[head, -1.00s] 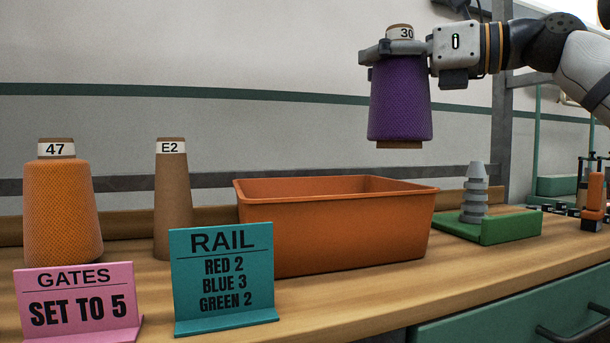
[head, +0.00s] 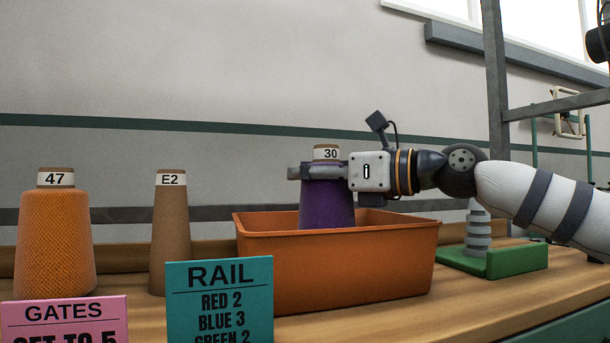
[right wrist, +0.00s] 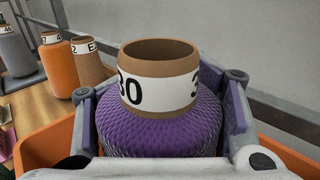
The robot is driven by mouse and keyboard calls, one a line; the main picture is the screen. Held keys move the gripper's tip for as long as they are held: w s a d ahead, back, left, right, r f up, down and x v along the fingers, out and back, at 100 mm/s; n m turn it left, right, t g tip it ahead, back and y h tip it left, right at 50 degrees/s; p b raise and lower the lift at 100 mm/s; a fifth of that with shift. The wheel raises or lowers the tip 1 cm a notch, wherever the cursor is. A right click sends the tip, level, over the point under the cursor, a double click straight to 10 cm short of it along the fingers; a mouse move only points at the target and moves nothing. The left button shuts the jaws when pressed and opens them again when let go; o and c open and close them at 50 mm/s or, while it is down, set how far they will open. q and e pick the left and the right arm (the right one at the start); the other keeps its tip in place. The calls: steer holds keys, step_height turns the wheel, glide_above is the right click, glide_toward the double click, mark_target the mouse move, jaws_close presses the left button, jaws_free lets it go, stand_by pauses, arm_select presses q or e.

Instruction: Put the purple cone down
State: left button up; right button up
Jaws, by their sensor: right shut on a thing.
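The purple cone (head: 327,207), with a brown top and a white band reading 30, is upright in my right gripper (head: 318,172). The gripper is shut around its upper part. The cone's lower part is hidden behind the front wall of the orange bin (head: 340,268), so I cannot tell whether it touches the bin floor. In the right wrist view the purple cone (right wrist: 160,118) sits between the two fingers, with orange bin walls on both sides. My left gripper is not in view.
An orange cone (head: 55,240) marked 47 and a bare brown cone (head: 171,235) marked E2 stand left of the bin. A teal RAIL sign (head: 219,300) and a pink GATES sign (head: 65,318) stand in front. A green holder (head: 500,260) with a grey stepped post (head: 478,232) is on the right.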

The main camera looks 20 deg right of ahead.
steer(key=shift+f+b, duration=0.3)
steer(key=shift+f, duration=0.3)
steer(key=o, duration=1.9)
steer(key=shift+c, duration=0.2)
steer(key=shift+s+r+p, duration=0.1)
steer(key=shift+r+p, duration=0.35)
steer(key=shift+r, duration=0.4)
steer(key=b+v, duration=0.1)
steer(key=v, duration=1.1)
steer(key=shift+f, duration=0.2)
